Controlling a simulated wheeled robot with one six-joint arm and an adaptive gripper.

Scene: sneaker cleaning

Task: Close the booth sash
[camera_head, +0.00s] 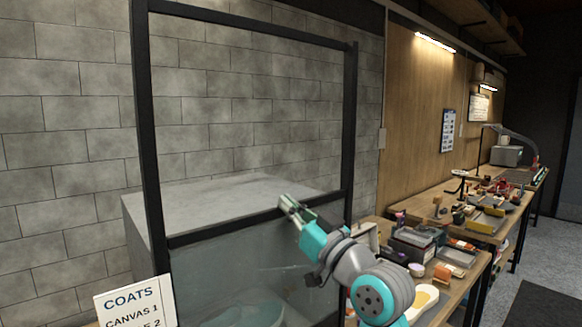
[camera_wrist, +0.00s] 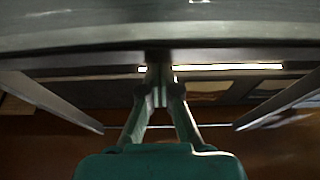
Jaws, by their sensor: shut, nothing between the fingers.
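The booth (camera_head: 185,200) is a grey box with a pale top against the block wall. A tall black frame (camera_head: 148,130) stands at its front and rises above it. A dark crossbar (camera_head: 230,229) spans the frame, with a hazy glassy area (camera_head: 225,265) below it. I cannot tell which part of this is the sash. My gripper (camera_head: 286,204) is shut and empty at the crossbar, right of its middle; contact is unclear. In the wrist view my gripper's fingertips (camera_wrist: 159,75) meet just under a dark horizontal bar (camera_wrist: 100,58). A pale blue shape (camera_head: 250,312) shows low behind the haze.
A white sign reading COATS (camera_head: 133,305) stands at the lower left. To the right, a wooden bench (camera_head: 460,290) holds several boxes and small items beside my arm. A further bench (camera_head: 490,235) runs along the wall. The floor at far right is open, with a dark mat (camera_head: 540,295).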

